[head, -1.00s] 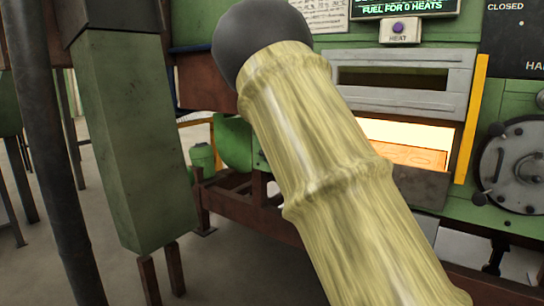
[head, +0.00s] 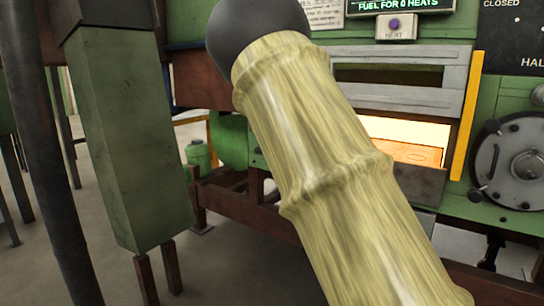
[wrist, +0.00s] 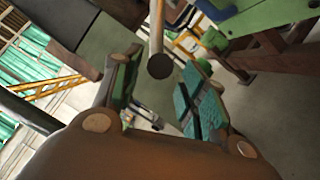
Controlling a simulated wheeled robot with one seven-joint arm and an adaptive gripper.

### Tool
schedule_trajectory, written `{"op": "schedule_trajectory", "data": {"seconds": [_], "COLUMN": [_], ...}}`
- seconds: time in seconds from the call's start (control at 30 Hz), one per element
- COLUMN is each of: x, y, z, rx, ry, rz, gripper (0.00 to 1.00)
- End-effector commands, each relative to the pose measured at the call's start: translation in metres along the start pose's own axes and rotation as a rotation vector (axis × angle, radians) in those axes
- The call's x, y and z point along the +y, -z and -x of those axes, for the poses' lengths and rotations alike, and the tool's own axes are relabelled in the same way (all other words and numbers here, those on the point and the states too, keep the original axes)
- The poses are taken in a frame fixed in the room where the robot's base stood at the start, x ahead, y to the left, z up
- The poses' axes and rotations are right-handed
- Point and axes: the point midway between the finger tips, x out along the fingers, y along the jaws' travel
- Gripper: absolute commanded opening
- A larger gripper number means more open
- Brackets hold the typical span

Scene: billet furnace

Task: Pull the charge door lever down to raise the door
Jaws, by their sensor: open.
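In the wrist view my gripper (wrist: 160,78) is open, with a finger on each side of a round pale rod (wrist: 157,32) with a dark end. The rod looks like the lever. Its end shows in the gap between the fingers, and I cannot tell whether either finger touches it. In the head view my gripper and the lever do not show; my large arm link covers the middle. The grey slatted charge door frame (head: 400,97) is behind it at the right, above a bright glowing opening (head: 405,128).
A green post (head: 130,140) and a dark pole (head: 45,140) stand close at the left. A yellow bar (head: 467,115) is right of the door, then a round metal hatch (head: 522,160). A heat button box (head: 396,27) is above. Floor shows at the lower left.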

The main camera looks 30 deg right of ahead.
Motion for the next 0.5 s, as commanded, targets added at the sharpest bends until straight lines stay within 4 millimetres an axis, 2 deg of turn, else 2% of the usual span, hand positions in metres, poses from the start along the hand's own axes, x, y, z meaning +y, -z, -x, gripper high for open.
{"op": "schedule_trajectory", "data": {"seconds": [0.2, 0.4, 0.5], "x": [-0.001, -0.001, 0.0], "y": [-0.002, -0.002, -0.002], "z": [0.042, 0.067, 0.073], "rx": [-0.003, -0.004, -0.003], "ry": [0.002, 0.002, 0.001], "rz": [0.0, 0.0, 0.001], "gripper": [0.42, 0.42, 0.42]}}
